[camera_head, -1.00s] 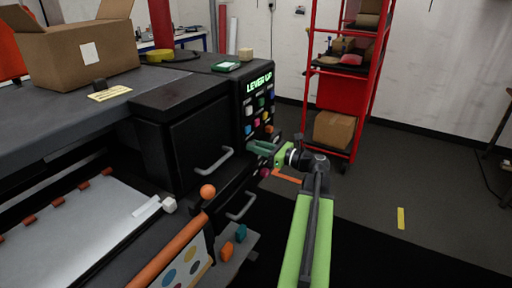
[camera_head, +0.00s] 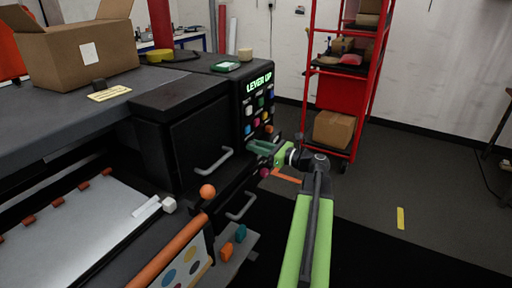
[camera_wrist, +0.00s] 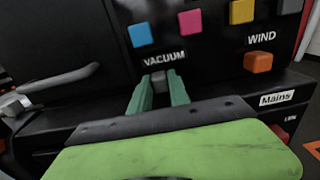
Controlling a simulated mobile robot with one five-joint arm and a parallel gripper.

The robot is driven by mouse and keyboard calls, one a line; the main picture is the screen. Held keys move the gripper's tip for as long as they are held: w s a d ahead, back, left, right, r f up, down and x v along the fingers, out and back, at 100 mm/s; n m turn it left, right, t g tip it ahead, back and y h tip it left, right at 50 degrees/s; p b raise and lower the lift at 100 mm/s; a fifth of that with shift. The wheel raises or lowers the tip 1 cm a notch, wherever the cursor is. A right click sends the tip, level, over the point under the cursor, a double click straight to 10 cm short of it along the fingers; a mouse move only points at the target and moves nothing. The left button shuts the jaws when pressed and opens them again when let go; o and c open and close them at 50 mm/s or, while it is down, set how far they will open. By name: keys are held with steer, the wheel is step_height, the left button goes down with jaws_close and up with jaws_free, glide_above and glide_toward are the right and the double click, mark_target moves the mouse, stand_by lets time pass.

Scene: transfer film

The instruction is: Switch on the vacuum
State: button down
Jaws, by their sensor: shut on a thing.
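The machine's black control panel (camera_head: 245,105) carries a lit "LEVER UP" sign and several coloured buttons. In the wrist view a label reading VACUUM (camera_wrist: 165,57) sits on the panel, with a grey vacuum switch (camera_wrist: 158,78) below it. My gripper (camera_wrist: 160,88) has its green fingers on either side of this switch, shut on it. In the head view my gripper (camera_head: 256,146) reaches the lower part of the panel from the right, and its fingertips hide the switch there.
An orange button (camera_wrist: 258,63) under a WIND label, a blue button (camera_wrist: 140,35), a pink button (camera_wrist: 190,20) and a Mains label (camera_wrist: 281,99) surround the switch. A drawer handle (camera_head: 214,161) juts out to the left. A red shelf rack (camera_head: 340,90) stands behind; floor to the right is clear.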

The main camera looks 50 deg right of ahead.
steer(key=d, duration=0.3)
steer(key=shift+w+d, duration=0.15)
steer(key=shift+w, duration=0.25)
steer(key=c, duration=1.2)
jaws_free()
steer(key=v, duration=1.7)
steer(key=shift+s, duration=0.25)
steer(key=shift+f, duration=0.1)
